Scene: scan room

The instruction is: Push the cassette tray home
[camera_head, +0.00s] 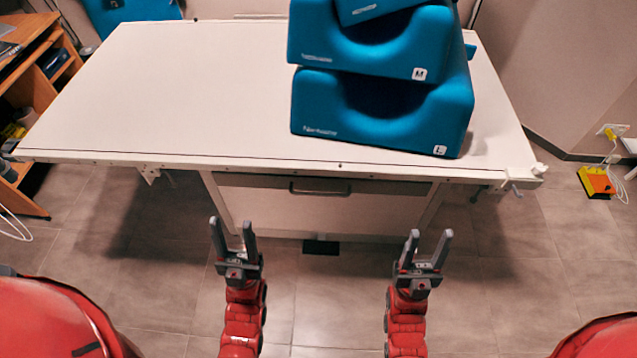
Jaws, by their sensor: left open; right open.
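The cassette tray (375,187) shows under the front edge of the white table (200,90) as a wide, flat front with a dark bar handle (320,189) at its middle. I cannot tell from this view how far it stands out from the table. My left gripper (232,223) is open and empty, with its fingers pointing toward the table, below and to the left of the handle. My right gripper (430,234) is open and empty, below and to the right of the handle. Neither gripper appears to touch the tray.
Blue foam blocks (385,105) are stacked on the table's right half; its left half is clear. A wooden shelf unit (35,95) stands at the left. A yellow and orange pedal-like box (596,182) lies on the floor at the right by the wall.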

